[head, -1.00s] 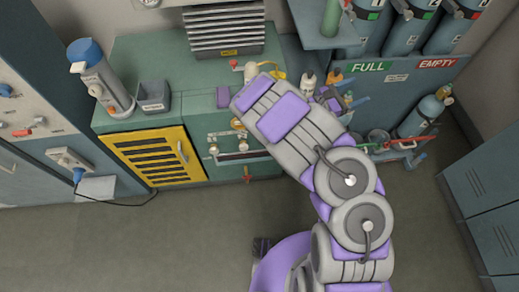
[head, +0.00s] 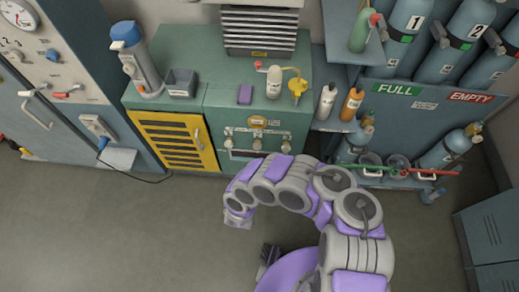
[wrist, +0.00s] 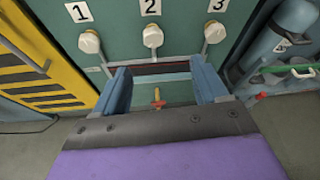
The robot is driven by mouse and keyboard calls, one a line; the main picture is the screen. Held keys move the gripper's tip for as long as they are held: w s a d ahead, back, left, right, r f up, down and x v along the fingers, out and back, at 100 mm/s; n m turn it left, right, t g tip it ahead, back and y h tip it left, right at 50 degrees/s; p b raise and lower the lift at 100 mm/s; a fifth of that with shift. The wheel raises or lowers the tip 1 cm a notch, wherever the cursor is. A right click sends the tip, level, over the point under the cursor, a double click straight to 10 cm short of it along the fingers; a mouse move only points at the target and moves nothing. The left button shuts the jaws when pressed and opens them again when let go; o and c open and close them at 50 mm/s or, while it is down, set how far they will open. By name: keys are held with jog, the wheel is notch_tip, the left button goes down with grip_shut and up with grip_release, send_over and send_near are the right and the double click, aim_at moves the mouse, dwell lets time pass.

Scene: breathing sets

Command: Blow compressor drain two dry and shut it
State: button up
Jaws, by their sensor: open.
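Three pale drain knobs sit in a row on the green compressor cabinet's front, labelled 1, 2 and 3 in the wrist view. Drain two's knob (wrist: 152,38) is in the middle, between knob one (wrist: 89,42) and knob three (wrist: 214,33). Drain two also shows in the head view (head: 258,146). My gripper (wrist: 162,78) is open, its blue fingers apart and empty, below the knobs. In the head view my gripper (head: 238,214) hangs in front of the cabinet, clear of it. A small yellow-and-red handle (wrist: 158,97) shows between the fingers; whether drain two is open cannot be told.
A yellow louvred panel (head: 173,143) stands left of the drains. Bottles (head: 327,100) and a gas cylinder rack (head: 392,90) stand to the right. Floor left of my arm is clear.

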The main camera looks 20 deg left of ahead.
jog(key=s, duration=0.1)
jog(key=b, duration=0.5)
send_near(257, 148)
jog(key=x, duration=0.8)
jog(key=shift+w+a+r, duration=0.1)
jog(key=shift+w+a+f, duration=0.2)
jog(key=shift+w, duration=0.35)
jog(key=shift+d+r, duration=0.1)
jog(key=shift+d, duration=0.05)
jog(key=shift+c, duration=0.2)
jog(key=c, duration=1)
